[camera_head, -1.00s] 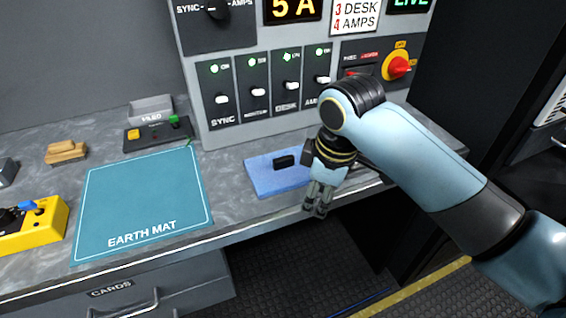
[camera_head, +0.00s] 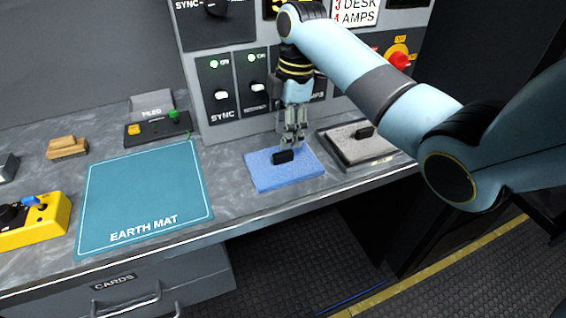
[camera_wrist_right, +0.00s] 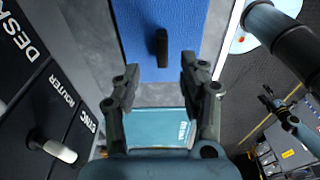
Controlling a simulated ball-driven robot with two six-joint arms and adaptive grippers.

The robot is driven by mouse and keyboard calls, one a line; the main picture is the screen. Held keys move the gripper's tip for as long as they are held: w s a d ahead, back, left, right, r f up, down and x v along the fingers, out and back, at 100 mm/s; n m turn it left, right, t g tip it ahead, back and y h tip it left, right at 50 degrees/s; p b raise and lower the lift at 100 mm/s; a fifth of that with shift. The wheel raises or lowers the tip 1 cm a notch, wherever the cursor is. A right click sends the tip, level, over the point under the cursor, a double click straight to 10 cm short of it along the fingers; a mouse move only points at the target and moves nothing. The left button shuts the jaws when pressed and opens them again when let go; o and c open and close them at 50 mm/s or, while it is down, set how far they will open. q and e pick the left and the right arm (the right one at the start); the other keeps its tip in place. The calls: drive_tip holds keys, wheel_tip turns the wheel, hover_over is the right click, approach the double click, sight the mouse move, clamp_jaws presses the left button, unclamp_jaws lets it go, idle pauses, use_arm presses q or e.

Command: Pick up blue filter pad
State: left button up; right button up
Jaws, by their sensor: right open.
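The blue filter pad (camera_head: 262,176) lies flat on the grey counter, with a small black grip block (camera_head: 283,157) on top. My right gripper (camera_head: 293,145) is above the pad's back edge, pointing down, close to the black block. In the right wrist view the open fingers (camera_wrist_right: 154,82) are spread, with the black block (camera_wrist_right: 161,48) ahead between their lines and the blue pad (camera_wrist_right: 190,30) behind it. Nothing is between the fingers that I can see as held. My left gripper is not in the head view.
A grey pad in a dark tray (camera_head: 345,160) with its own black block sits right of the blue pad. The earth mat (camera_head: 140,190) lies left. A switch panel (camera_head: 205,125) stands behind. The counter's front edge is close in front of the pad.

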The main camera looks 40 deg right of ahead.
sight(283, 153)
drive_tip(key=f, duration=0.5)
drive_tip(key=shift+a+f, duration=0.1)
drive_tip(key=shift+a, duration=0.3)
drive_tip(key=shift+s, duration=0.1)
clamp_jaws()
